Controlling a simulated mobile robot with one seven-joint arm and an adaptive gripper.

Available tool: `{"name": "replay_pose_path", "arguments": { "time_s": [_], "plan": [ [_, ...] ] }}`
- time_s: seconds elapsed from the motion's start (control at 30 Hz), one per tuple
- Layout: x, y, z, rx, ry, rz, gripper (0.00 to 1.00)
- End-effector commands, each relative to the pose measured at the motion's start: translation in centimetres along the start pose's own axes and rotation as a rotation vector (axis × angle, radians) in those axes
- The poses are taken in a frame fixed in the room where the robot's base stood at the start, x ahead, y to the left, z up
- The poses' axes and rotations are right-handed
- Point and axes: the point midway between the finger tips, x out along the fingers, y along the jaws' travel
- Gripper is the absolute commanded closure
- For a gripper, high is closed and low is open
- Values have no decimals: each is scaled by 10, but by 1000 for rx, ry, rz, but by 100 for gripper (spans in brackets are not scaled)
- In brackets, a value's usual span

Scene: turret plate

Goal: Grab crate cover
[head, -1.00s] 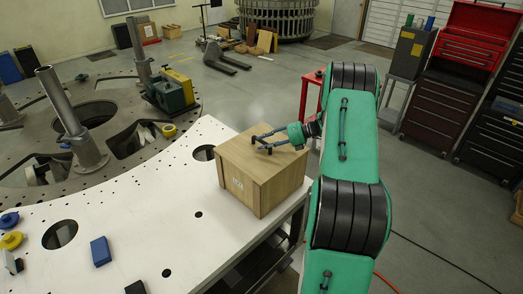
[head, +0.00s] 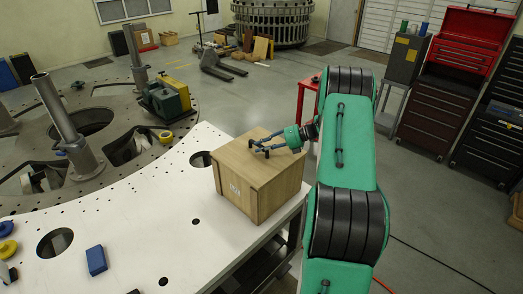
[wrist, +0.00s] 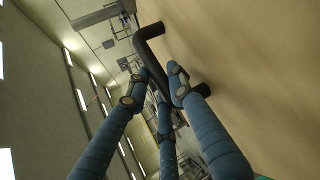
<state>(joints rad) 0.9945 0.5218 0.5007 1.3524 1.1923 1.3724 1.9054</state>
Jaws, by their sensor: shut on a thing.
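The wooden crate (head: 232,195) stands upright on the white table near its right edge. Its flat wooden cover (head: 236,158) lies on top. In the wrist view the pale wood surface of the cover (wrist: 265,70) fills the right side. A dark bar handle (wrist: 151,55) stands out from it. My gripper (head: 262,147) is over the middle of the cover. In the wrist view the blue fingers of my gripper (wrist: 160,78) are closed around the handle, with fingers on both sides of it. The cover appears to rest on the crate, with no gap visible.
The white table (head: 120,210) has round holes and a blue block (head: 96,260) at the front left. A red stand (head: 306,95) is behind my arm. Tool cabinets (head: 438,95) stand at the right. The tabletop left of the crate is largely clear.

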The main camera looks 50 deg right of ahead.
Motion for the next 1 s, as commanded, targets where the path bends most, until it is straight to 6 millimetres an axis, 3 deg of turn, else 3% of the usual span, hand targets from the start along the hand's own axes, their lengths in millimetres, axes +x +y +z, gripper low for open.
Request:
{"name": "replay_pose_path", "arguments": {
  "time_s": [0.2,1.0],
  "plan": [
    [-10,22,8,-2,-2,1,100],
    [-39,73,-102,-1,-1,1,100]
  ]
}}
